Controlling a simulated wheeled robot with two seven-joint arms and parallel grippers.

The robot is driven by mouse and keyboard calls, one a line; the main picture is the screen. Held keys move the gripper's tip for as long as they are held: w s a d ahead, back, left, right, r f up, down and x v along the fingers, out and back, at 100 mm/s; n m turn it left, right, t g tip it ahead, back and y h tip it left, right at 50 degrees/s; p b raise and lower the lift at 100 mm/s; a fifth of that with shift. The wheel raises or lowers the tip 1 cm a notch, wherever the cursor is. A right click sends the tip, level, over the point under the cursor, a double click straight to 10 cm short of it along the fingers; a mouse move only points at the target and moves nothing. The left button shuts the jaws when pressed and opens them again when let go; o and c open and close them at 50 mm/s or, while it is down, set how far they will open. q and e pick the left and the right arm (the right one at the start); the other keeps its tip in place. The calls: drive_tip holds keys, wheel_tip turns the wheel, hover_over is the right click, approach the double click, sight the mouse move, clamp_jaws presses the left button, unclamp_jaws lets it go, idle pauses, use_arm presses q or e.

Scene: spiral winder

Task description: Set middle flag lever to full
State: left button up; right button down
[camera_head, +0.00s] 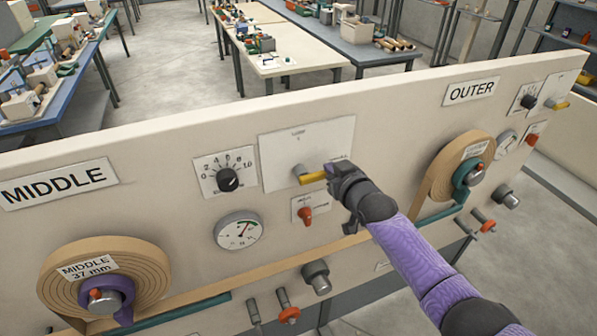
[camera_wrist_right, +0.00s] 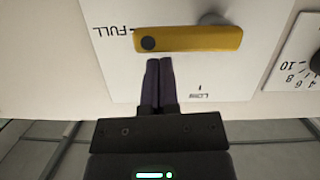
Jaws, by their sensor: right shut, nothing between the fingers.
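The middle flag lever (camera_head: 312,177) is a yellow bar on a white plate (camera_head: 335,133) to the right of the MIDDLE sign. My right gripper (camera_head: 334,170) is at the lever's right end. Its dark fingers (camera_wrist_right: 159,62) are shut and empty, just below the bar in the wrist view; I cannot tell if they touch it. My left gripper is not in view.
Nearby on the panel are a black dial knob (camera_head: 228,180), a gauge (camera_head: 238,230) and a red switch (camera_head: 306,214). A MIDDLE spiral roll (camera_head: 60,258) is at left, an OUTER roll (camera_head: 440,180) at right.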

idle(0.6)
wheel_tip(320, 180, up, 5)
drive_tip(key=p, duration=0.5)
drive_tip(key=f+v, duration=0.1)
drive_tip(key=v, duration=0.8)
drive_tip(key=shift+s+d, duration=0.25)
drive_tip(key=shift+s, duration=0.15)
drive_tip(key=s+d+f+m+g+h+b, duration=0.15)
drive_tip(key=s+f+b, duration=0.35)
drive_tip(key=f, duration=0.9)
drive_tip(key=s+d+f+g+h+b, duration=0.1)
drive_tip(key=s+d+f+g+b, duration=0.2)
drive_tip(key=f+b, duration=0.8)
drive_tip(key=s+d+f+m+g+h+b, duration=0.15)
drive_tip(key=s+f, duration=0.35)
drive_tip(key=f, duration=1.3)
drive_tip(key=s+f+g+b, duration=0.4)
drive_tip(key=s+f+b, duration=0.3)
drive_tip(key=s+f, duration=0.6)
drive_tip(key=s+f+n+g+h+b, duration=0.1)
drive_tip(key=s+f+g+b, duration=0.2)
drive_tip(key=s+f+b, duration=0.4)
drive_tip(key=s+f, duration=0.6)
drive_tip(key=s, duration=0.5)
drive_tip(key=shift+f+g, duration=0.35)
drive_tip(key=shift+g, duration=0.05)
